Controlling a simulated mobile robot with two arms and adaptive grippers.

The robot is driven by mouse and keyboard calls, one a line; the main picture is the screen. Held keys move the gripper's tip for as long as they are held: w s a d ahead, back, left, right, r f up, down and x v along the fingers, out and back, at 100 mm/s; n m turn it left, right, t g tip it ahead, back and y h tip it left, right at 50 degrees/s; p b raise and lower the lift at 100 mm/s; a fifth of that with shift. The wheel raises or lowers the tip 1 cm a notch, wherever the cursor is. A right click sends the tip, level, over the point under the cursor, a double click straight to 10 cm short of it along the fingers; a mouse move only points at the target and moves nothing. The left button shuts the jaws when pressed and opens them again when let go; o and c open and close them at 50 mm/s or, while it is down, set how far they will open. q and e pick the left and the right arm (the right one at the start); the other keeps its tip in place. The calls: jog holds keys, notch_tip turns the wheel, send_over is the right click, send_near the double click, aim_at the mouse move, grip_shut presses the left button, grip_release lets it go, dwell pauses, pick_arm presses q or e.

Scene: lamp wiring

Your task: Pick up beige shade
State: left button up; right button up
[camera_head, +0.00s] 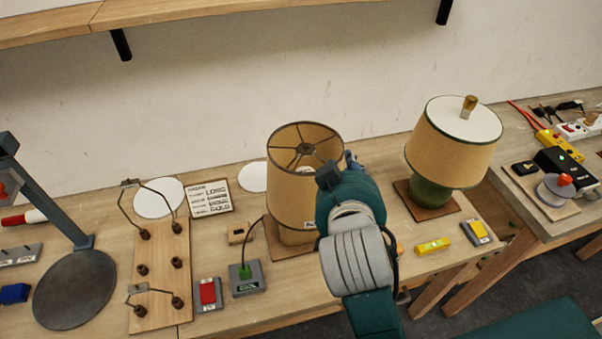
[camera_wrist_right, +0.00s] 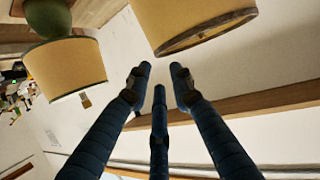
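A beige lamp shade (camera_head: 290,165), open at the top with a dark rim and spokes, stands upright over a brown square base in the middle of the table. It also shows at the top of the wrist view (camera_wrist_right: 185,18). My right gripper (camera_wrist_right: 160,80) has its three dark blue fingers spread, with nothing between them; the shade is beyond the fingertips, apart from them in that view. In the head view the right wrist covers the shade's right side and most of the gripper. My left gripper is not in view.
A second lamp with a green body and a tan shade (camera_head: 450,145) stands to the right; it shows at left in the wrist view (camera_wrist_right: 65,70). A wooden terminal board (camera_head: 155,255), a red-button box (camera_head: 208,294) and a green-plug box (camera_head: 246,279) lie left. A shelf (camera_head: 170,12) hangs above.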

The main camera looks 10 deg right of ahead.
jog(key=p+x, duration=0.1)
jog(key=x, duration=0.2)
jog(key=p+x, duration=0.1)
jog(key=x, duration=0.2)
jog(key=p+x, duration=0.2)
jog(key=x, duration=0.2)
jog(key=shift+s+d, duration=0.1)
jog(key=shift+d, duration=0.15)
jog(key=shift+w+d+f, duration=0.1)
jog(key=shift+w+f, duration=0.15)
jog(key=shift+w, duration=0.1)
jog(key=shift+s, duration=0.1)
grip_shut()
jog(key=shift+r, duration=0.1)
